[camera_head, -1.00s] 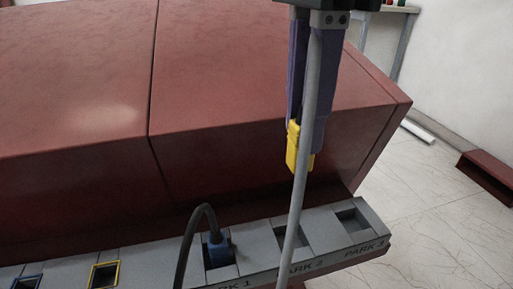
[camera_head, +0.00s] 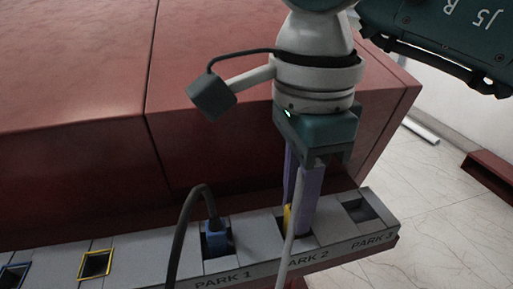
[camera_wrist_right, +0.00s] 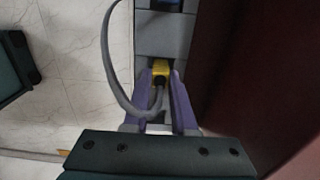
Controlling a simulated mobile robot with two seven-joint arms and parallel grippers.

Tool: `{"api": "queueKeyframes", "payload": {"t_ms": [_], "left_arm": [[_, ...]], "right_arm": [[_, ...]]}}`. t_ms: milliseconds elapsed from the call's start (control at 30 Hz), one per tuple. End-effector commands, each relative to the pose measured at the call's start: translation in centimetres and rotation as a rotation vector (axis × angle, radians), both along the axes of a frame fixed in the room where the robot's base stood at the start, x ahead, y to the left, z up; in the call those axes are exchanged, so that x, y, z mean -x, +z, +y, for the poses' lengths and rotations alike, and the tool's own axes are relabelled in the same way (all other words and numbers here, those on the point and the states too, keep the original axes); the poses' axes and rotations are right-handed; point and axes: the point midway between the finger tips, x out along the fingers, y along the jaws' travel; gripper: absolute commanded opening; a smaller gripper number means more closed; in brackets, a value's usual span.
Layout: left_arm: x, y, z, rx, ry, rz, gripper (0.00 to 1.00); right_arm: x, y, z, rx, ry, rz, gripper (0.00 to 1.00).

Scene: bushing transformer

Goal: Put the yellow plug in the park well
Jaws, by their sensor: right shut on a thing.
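The yellow plug (camera_head: 288,218) is between the purple fingers of my right gripper (camera_head: 300,225), which is shut on it. It sits at the PARK 2 well (camera_head: 308,240); the fingers and the grey cable hide how deep it is. In the right wrist view the yellow plug (camera_wrist_right: 160,68) shows between the fingertips (camera_wrist_right: 165,85), with its grey cable (camera_wrist_right: 110,75) looping out to the left. PARK 3 (camera_head: 360,210) is an empty well to the right. My left gripper is not in view.
A blue plug (camera_head: 216,238) with a dark cable (camera_head: 183,235) stands in PARK 1, left of my right gripper. A yellow-rimmed socket (camera_head: 96,264) is empty further left. The large red housing (camera_head: 70,130) rises behind the row.

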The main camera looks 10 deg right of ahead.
Motion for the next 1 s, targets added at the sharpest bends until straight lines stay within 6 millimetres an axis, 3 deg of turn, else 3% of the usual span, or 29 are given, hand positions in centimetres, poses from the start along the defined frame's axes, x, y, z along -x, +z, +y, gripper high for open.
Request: {"api": "queueKeyframes", "payload": {"t_ms": [133,167,400,767,1000], "left_arm": [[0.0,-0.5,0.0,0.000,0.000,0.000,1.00],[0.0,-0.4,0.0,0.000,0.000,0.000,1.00],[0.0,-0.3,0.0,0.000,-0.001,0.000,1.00],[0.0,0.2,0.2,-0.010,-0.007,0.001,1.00],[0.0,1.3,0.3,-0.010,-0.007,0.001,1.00]], "right_arm": [[0.0,-0.4,0.0,0.001,0.000,-0.001,0.00],[0.0,-0.3,0.0,0.001,0.000,-0.001,0.27],[0.0,-0.3,0.0,0.001,0.000,0.000,0.54],[-0.1,0.6,0.0,-0.001,0.000,-0.002,0.55],[-0.2,5.6,0.0,0.000,0.001,-0.007,0.55]]}}
